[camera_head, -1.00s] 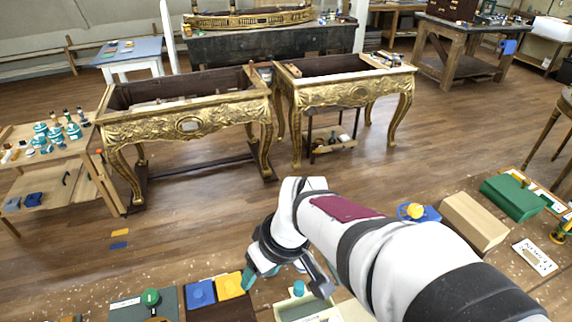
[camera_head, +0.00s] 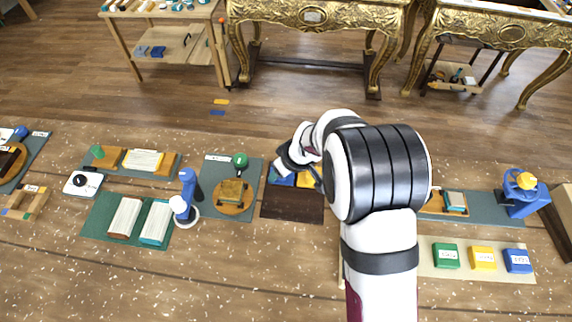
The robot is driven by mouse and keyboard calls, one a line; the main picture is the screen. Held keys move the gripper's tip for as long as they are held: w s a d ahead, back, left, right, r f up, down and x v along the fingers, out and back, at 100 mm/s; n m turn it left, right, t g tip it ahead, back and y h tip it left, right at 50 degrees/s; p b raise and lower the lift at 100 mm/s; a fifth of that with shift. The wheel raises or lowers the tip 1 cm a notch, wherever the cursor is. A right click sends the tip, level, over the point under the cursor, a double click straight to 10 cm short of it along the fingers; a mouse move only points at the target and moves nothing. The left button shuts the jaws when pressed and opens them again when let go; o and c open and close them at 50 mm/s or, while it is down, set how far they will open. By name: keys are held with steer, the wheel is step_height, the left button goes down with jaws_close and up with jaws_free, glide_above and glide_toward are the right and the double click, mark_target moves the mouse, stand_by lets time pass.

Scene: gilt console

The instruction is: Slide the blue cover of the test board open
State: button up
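The test board (camera_head: 293,208) is a dark brown panel on the bench, partly under my arm. Its blue cover (camera_head: 283,181) sits at the upper left, with a yellow cover (camera_head: 304,184) to its right. My gripper (camera_head: 296,168) is at the top edge of the board, over or just behind the two covers. It hides parts of both. The fingertips are small and partly hidden by my wrist, so I cannot tell whether they touch the blue cover or how far apart they are.
Left of the board is a grey mat with a green knob (camera_head: 240,160) and a round wooden base (camera_head: 234,196). A blue upright device (camera_head: 187,190) stands farther left. Right of my arm are green, yellow and blue blocks (camera_head: 483,258) and a blue-yellow device (camera_head: 522,190).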

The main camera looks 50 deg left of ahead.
jaws_close()
stand_by(0.3)
stand_by(1.1)
